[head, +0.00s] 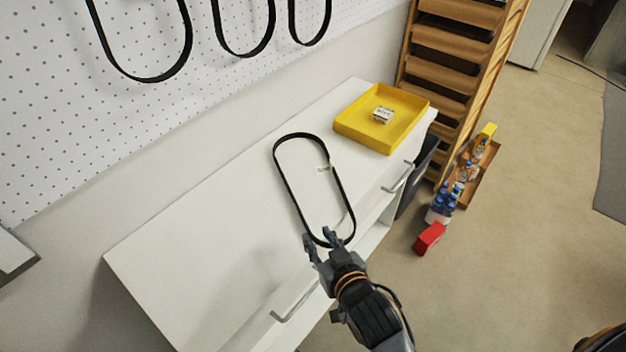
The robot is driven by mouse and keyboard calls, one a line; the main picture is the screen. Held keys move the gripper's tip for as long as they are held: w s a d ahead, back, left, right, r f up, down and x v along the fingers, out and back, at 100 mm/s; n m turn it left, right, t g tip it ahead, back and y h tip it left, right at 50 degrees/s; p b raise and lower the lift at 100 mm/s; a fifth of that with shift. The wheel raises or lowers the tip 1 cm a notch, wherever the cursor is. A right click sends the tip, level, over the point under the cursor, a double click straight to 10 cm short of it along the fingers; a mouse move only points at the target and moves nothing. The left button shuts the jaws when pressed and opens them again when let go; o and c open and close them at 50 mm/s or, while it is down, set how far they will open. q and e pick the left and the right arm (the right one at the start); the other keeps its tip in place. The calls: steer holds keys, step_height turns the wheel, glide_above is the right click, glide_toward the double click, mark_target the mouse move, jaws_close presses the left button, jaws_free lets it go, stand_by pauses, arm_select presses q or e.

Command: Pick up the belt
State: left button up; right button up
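A black belt (282,178) lies as a long oval loop on the white cabinet top (210,220). A small light label shows on its right side. My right gripper (319,239) is at the belt's near end, above the front edge of the cabinet. Its two fingers are spread apart, with the near curve of the belt at the fingertips. I cannot tell whether they touch it. My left gripper is not in view.
A yellow tray (350,127) with a small box (383,115) stands at the cabinet's far right. More black belts (187,50) hang on the white pegboard (60,130). Drawer handles (397,178) stick out in front. Bottles (442,202) and a red box (430,239) stand on the floor.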

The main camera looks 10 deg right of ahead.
glide_toward(300, 211)
steer(key=w, duration=0.2)
steer(key=w+a, duration=0.1)
steer(key=shift+f+p, duration=0.3)
steer(key=shift+d+f+p+x, duration=0.15)
steer(key=shift+p+x, duration=0.1)
steer(key=shift+x, duration=1.25)
steer(key=shift+d+f+p+x, duration=0.15)
steer(key=shift+p+x, duration=0.1)
steer(key=shift+x, duration=1.25)
steer(key=shift+s, duration=0.1)
jaws_close()
